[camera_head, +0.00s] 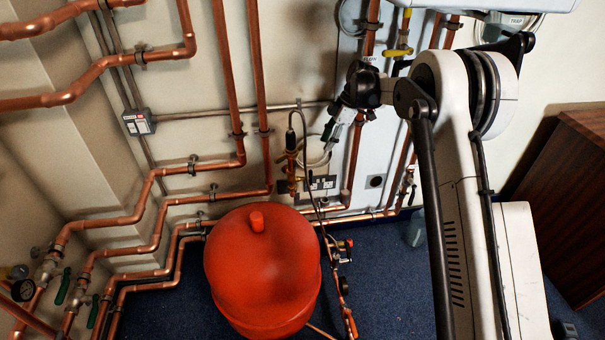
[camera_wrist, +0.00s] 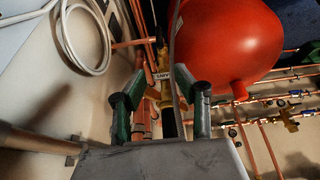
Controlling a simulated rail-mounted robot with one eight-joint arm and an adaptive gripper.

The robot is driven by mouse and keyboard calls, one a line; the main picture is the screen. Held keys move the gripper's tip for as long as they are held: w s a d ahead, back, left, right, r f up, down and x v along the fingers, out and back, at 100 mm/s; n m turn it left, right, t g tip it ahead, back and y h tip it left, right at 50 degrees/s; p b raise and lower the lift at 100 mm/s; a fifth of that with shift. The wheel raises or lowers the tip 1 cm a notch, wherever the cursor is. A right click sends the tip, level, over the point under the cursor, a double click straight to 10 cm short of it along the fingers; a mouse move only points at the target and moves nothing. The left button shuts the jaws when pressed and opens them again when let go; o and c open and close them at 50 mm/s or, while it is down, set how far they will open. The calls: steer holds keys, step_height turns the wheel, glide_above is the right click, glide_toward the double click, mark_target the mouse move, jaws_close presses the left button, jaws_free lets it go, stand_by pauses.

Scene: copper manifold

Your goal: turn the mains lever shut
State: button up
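My gripper (camera_head: 331,135) is in front of the wall, right of a brass fitting with yellow parts (camera_head: 292,165). In the wrist view my gripper (camera_wrist: 160,85) has its dark green fingers apart, with nothing visibly held between them. Beyond the fingers are a brass fitting (camera_wrist: 165,94) and a pale lettered tag (camera_wrist: 160,73), partly hidden by the gripper. I cannot tell which lever is the mains lever. A yellow lever (camera_head: 398,52) is on an upper pipe, green levers (camera_head: 63,287) are at lower left, and a red handle (camera_head: 346,244) is near the floor.
A large red tank (camera_head: 262,270) stands in the middle on blue carpet (camera_head: 385,275); it also shows in the wrist view (camera_wrist: 225,40). Copper pipes (camera_head: 150,195) line the walls. A white hose (camera_wrist: 84,40) hangs at left in the wrist view. A brown cabinet (camera_head: 565,200) stands at right.

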mark_target(312, 171)
steer(key=b+x, duration=0.4)
steer(key=x, duration=0.9)
steer(key=shift+a+f, duration=0.1)
steer(key=shift+f, duration=0.25)
steer(key=shift+c, duration=0.5)
jaws_close()
